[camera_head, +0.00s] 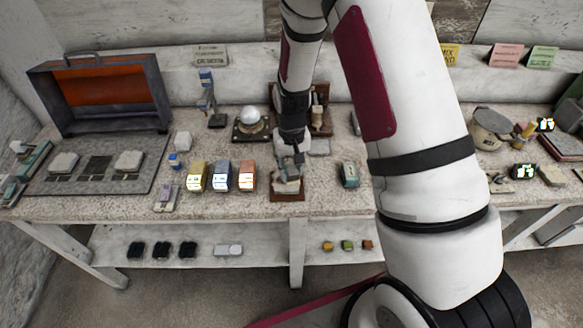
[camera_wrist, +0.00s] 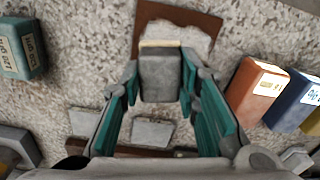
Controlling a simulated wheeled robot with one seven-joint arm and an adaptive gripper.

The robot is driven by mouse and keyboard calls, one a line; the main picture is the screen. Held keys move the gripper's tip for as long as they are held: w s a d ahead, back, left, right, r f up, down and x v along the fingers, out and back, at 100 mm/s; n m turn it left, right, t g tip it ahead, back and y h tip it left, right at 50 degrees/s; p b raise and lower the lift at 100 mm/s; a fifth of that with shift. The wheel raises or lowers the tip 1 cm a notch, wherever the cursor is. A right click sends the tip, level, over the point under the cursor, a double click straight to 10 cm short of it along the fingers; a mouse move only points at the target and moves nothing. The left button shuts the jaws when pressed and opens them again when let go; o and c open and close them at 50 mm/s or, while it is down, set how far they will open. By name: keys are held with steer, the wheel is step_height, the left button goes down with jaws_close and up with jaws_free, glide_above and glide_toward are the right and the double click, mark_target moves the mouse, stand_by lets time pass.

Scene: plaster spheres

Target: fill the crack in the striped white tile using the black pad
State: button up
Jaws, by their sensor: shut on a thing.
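My gripper (camera_wrist: 160,88) has its teal-lined fingers shut on a dark grey block (camera_wrist: 161,78) with a cream far edge. I cannot tell whether this block is the black pad. Its far end overlaps a pale, uneven-edged piece (camera_wrist: 187,38) on a brown board (camera_wrist: 150,14); contact is unclear. In the head view, my gripper (camera_head: 289,162) is over the board (camera_head: 287,197) at the table's front edge. No stripes or crack can be made out.
Yellow (camera_head: 197,177), blue (camera_head: 222,176) and orange (camera_head: 247,176) boxes stand left of the board; a teal box (camera_head: 348,175) stands right. A white sphere (camera_head: 250,115) sits behind. An open case (camera_head: 100,95) is back left. Black items (camera_head: 160,250) lie on the lower shelf.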

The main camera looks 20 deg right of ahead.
steer(key=shift+f, duration=0.6)
steer(key=shift+w, duration=0.1)
steer(key=shift+w+d+b, duration=0.1)
steer(key=shift+w+b, duration=0.45)
steer(key=shift+w, duration=0.1)
steer(key=shift+s+r+p, duration=0.15)
steer(key=shift+s+p, duration=0.35)
steer(key=shift+s, duration=0.3)
steer(key=shift+s+a+p, duration=0.2)
steer(key=shift+s+p, duration=0.2)
steer(key=shift+s, duration=0.4)
steer(key=shift+w+d+b, duration=0.15)
steer(key=shift+w+b, duration=0.3)
steer(key=shift+w, duration=0.4)
steer(key=shift+w+d+b, duration=0.1)
steer(key=shift+w+b, duration=0.3)
steer(key=shift+w, duration=0.4)
steer(key=shift+s, duration=0.1)
